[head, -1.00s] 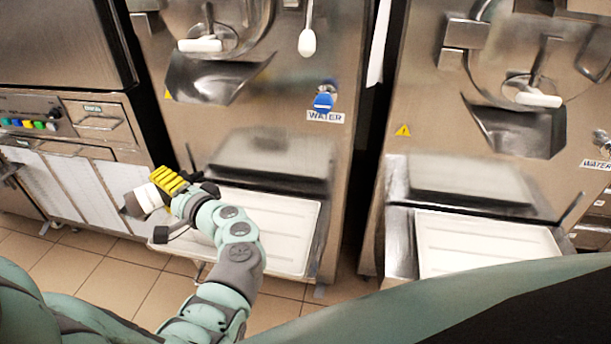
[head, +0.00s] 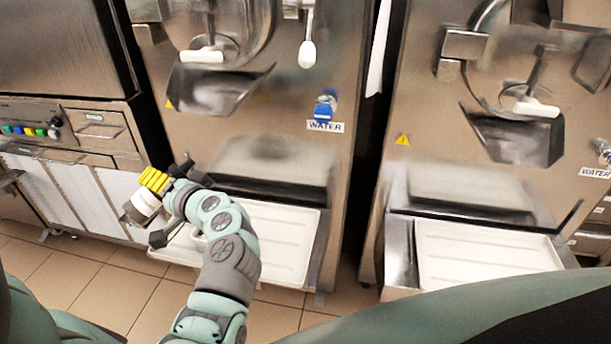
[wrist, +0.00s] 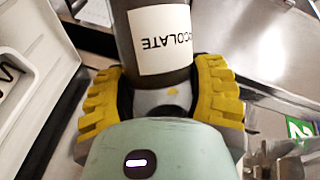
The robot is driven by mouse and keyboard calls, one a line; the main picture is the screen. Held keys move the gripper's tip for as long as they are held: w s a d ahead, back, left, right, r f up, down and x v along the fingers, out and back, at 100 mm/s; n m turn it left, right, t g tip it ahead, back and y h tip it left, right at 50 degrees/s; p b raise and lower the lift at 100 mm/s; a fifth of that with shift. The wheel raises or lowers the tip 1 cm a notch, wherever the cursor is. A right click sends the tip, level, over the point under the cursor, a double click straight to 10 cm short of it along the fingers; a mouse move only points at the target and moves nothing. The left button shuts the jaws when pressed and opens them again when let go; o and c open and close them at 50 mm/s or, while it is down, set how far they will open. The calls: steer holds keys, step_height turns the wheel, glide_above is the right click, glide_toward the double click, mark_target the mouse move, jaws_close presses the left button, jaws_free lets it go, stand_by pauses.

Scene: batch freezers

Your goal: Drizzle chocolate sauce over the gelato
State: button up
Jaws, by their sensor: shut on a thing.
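My gripper (head: 154,184) is shut on a dark brown bottle (head: 131,215) with a white label. In the head view the bottle lies tilted, its dark end to the lower left, in front of the left machine's lower left corner. In the wrist view the bottle (wrist: 181,82) sits between my gripper's two yellow ribbed fingers (wrist: 163,98). Its label reads "...COLATE" upside down; the rest is cut off. The bottle's far end is outside the wrist view. I cannot make out any gelato in either view.
A white tray (head: 290,245) lies at the foot of the left machine, partly behind my arm. Another white tray (head: 480,250) lies under the right machine. A steel cabinet (head: 75,180) stands at left. Tiled floor (head: 90,275) shows in front.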

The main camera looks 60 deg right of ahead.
steer(key=shift+r, duration=0.1)
steer(key=shift+r+n+g+h, duration=0.7)
steer(key=shift+r+n, duration=0.45)
steer(key=shift+n, duration=0.65)
steer(key=n, duration=0.1)
steer(key=r+n+g+h, duration=0.1)
steer(key=n, duration=0.1)
steer(key=shift+w+a+r+p, duration=0.1)
steer(key=shift+a+p, duration=0.1)
steer(key=shift+p, duration=0.1)
steer(key=n+h, duration=0.1)
steer(key=r+n+g+h, duration=0.1)
steer(key=shift+d+n+p, duration=0.1)
steer(key=shift+n+p, duration=0.2)
steer(key=shift+n, duration=0.1)
